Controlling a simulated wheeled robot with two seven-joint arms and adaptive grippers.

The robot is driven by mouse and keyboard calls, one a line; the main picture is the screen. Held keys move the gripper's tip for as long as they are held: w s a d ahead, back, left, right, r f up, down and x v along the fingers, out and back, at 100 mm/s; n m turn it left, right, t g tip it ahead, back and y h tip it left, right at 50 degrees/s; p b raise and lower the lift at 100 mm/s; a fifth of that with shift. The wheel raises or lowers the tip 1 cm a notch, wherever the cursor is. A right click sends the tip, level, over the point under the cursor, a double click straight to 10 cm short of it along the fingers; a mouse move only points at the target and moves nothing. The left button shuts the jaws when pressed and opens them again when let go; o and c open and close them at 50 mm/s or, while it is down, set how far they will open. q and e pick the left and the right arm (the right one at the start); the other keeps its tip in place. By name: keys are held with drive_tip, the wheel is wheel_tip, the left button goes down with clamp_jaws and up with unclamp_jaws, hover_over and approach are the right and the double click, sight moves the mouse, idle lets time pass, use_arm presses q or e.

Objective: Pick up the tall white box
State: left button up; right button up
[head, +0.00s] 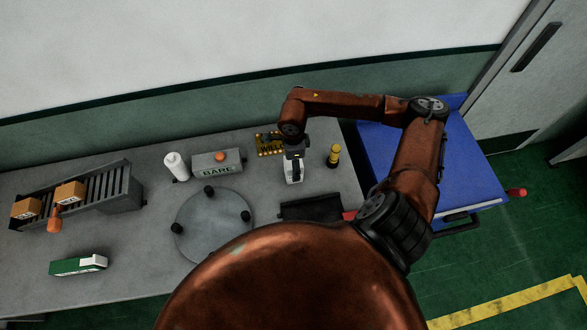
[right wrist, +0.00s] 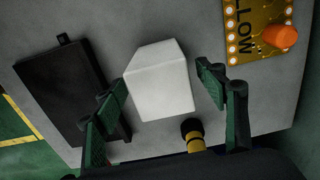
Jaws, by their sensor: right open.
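The tall white box (head: 293,174) stands on the grey bench, right of the middle, in the head view. In the right wrist view the white box (right wrist: 160,85) fills the centre, with plain pale faces. My right gripper (head: 293,152) is above the box in the head view, partly covering it. In the right wrist view its green-padded fingers (right wrist: 162,79) are spread, one on each side of the box, with a visible gap on both sides. Whether the fingertips are level with the box is hard to tell. My left gripper is not in view.
Near the box are a yellow board (head: 268,144) with an orange knob (right wrist: 283,37), a black-and-yellow post (head: 333,155) and a black tray (head: 312,207). A grey "BARE" block (head: 217,168), white cylinder (head: 176,166) and round plate (head: 212,225) lie left. A blue cart (head: 465,175) stands right.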

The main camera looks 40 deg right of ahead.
wheel_tip(320, 180, down, 4)
drive_tip(key=shift+d+f, duration=0.1)
drive_tip(key=shift+f, duration=0.15)
drive_tip(key=shift+c, duration=0.4)
drive_tip(key=c, duration=1.5)
